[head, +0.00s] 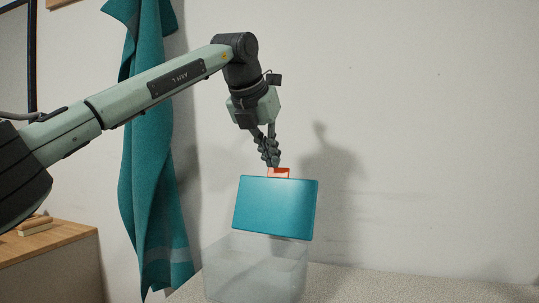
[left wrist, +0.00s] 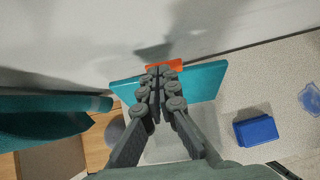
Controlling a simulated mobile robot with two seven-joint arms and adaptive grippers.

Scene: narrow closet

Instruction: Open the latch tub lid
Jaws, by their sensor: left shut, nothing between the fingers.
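The latch tub (head: 257,270) is a clear, see-through box on the pale speckled surface. Its teal lid (head: 275,208) is raised and stands steeply tilted above the tub, its broad face toward the head camera. An orange latch (head: 279,173) sits at the lid's upper edge. My left gripper (head: 273,163) points down just above the latch, fingers shut and empty; whether it touches the latch I cannot tell. In the left wrist view, the shut fingers (left wrist: 160,72) cover part of the lid (left wrist: 207,82), beside the orange latch (left wrist: 172,64). My right gripper is not in view.
A wooden cabinet (head: 45,243) stands at lower left. A blue box (left wrist: 256,131) and a translucent blue item (left wrist: 310,98) lie on the surface. The plain wall is close behind.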

